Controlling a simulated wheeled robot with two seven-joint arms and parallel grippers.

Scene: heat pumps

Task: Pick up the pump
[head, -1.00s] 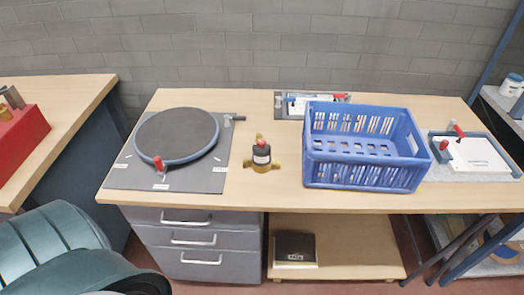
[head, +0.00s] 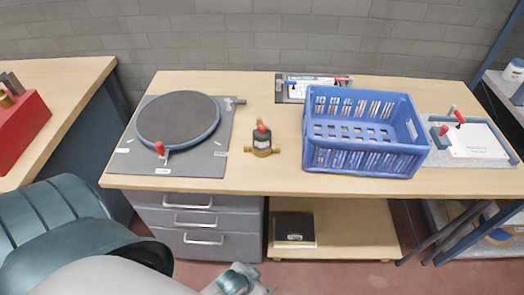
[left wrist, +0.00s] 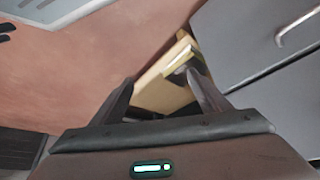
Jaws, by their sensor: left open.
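The pump (head: 262,141) is a small dark body with brass fittings and a red tip. It stands upright on the wooden table (head: 270,180), between the round turntable and the blue crate. My left gripper (head: 240,281) shows at the bottom edge of the head view, low in front of the drawers and well away from the pump. In the left wrist view its two dark fingers (left wrist: 165,95) are apart with nothing between them. The pump is not in the left wrist view. My right gripper is not in view.
A dark round turntable (head: 178,121) lies left of the pump. A blue crate (head: 365,165) stands to its right. A plate with a red handle (head: 476,141) is farther right. Drawers (head: 198,221) and a low shelf (head: 345,235) are below the tabletop. Table in front of the pump is clear.

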